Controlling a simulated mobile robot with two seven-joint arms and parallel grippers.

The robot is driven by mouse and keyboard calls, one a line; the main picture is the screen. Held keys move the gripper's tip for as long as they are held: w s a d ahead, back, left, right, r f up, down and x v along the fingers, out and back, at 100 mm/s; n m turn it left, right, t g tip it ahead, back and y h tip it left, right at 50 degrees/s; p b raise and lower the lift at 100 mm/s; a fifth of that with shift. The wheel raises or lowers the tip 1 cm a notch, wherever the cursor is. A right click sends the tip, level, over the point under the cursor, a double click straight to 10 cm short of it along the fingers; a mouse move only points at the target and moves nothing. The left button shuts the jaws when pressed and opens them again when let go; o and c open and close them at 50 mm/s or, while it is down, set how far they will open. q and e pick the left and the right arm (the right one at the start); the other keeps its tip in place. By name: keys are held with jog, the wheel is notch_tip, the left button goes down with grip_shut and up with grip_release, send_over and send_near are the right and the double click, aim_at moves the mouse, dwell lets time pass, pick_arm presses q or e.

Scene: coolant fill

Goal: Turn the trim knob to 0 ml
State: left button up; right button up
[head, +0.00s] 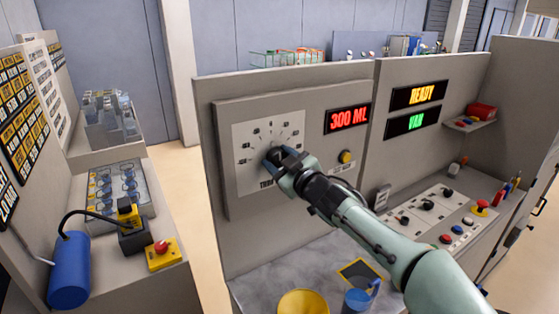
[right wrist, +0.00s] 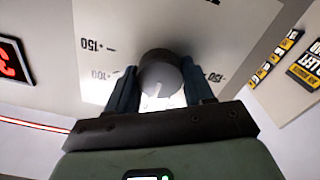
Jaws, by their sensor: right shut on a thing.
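The trim knob (right wrist: 160,78) is a dark round knob on a white dial plate (head: 256,134) with tick marks around it. In the head view my right gripper (head: 277,156) reaches the knob and covers most of it. In the right wrist view my right gripper (right wrist: 158,88) has one finger on each side of the knob and is shut on it. Marks reading 150 and 100 show on the plate there. The red display (head: 348,118) beside the dial reads 300 ML. The knob's pointer direction cannot be told clearly. My left gripper is not in view.
A yellow button (head: 346,157) sits under the display. Green and yellow displays read VAB and READY (head: 419,95). A yellow bowl (head: 303,302) and blue cup (head: 358,299) stand on the counter below my arm. A blue cylinder (head: 69,272) stands left.

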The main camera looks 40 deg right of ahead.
jog(key=o, duration=1)
jog(key=shift+s+a, duration=0.25)
jog(key=shift+s, duration=1.95)
jog(key=shift+s+a, duration=0.25)
jog(key=shift+s, duration=2)
jog(key=shift+s+a, duration=0.25)
jog(key=shift+s, duration=1.95)
